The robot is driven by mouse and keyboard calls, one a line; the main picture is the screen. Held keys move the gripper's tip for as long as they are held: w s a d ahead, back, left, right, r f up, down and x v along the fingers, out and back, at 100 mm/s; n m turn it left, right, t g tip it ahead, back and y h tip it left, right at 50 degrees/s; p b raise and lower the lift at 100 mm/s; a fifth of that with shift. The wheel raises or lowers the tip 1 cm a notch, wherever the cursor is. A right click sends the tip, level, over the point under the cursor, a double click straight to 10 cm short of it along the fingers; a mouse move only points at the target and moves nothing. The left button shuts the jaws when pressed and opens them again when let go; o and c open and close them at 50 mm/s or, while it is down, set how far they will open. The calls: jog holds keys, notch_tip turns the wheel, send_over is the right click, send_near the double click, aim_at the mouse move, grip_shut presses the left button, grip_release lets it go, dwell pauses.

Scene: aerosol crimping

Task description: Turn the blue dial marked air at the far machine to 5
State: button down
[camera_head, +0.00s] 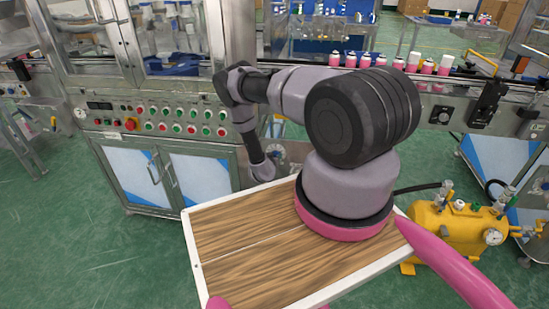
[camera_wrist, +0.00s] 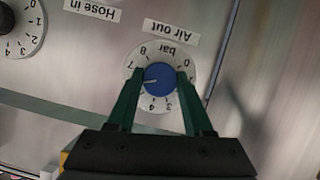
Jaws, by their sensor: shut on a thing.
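The blue dial (camera_wrist: 160,78) sits on a round white scale plate (camera_wrist: 165,103) in the wrist view, with the scale upside down. A label (camera_wrist: 171,30) above it reads "Air out", and "bar" is printed on the plate. My gripper (camera_wrist: 160,75) has its two green fingers on either side of the dial, shut on it. The dial's white pointer line points left and slightly down, just below the 7, toward the left finger. That finger covers part of the scale there. In the head view my arm reaches to the machine front (camera_head: 160,118); the fingers are hidden.
Another white numbered dial plate (camera_wrist: 22,28) and a "Hose in" label (camera_wrist: 92,10) are beside it in the wrist view. In the head view, button rows (camera_head: 178,128) line the machine, pink cans (camera_head: 380,62) stand on the conveyor, and a yellow tank (camera_head: 455,228) stands right.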

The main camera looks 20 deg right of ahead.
jog(key=shift+a+n+g+h, duration=0.15)
jog(key=shift+n+g+h, duration=0.45)
jog(key=shift+n+h, duration=1.1)
jog(key=shift+n, duration=0.6)
jog(key=shift+c, duration=1.5)
grip_release()
jog(key=v, duration=1)
jog(key=shift+s+a+r, duration=0.2)
jog(key=shift+s+r, duration=0.05)
